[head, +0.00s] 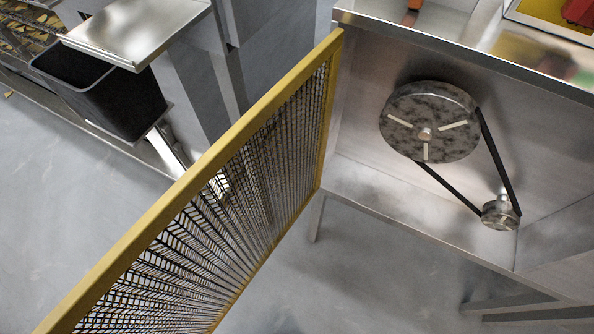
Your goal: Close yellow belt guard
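The yellow belt guard (205,163) is a yellow-framed panel with dark wire mesh. It stands open, swung out from the left edge of a steel cabinet and reaching toward the lower left of the head view. Its near end runs out of the picture. The cabinet's front is uncovered and shows a large mottled pulley (432,112), a small pulley (499,214) and a black belt (498,160) around both. My gripper is not in view.
The steel cabinet (365,165) stands at the right on legs. A black bin (100,95) sits at the upper left under a metal shelf (138,28). A red object (580,12) lies at the top right. Grey floor (340,285) is clear below the cabinet.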

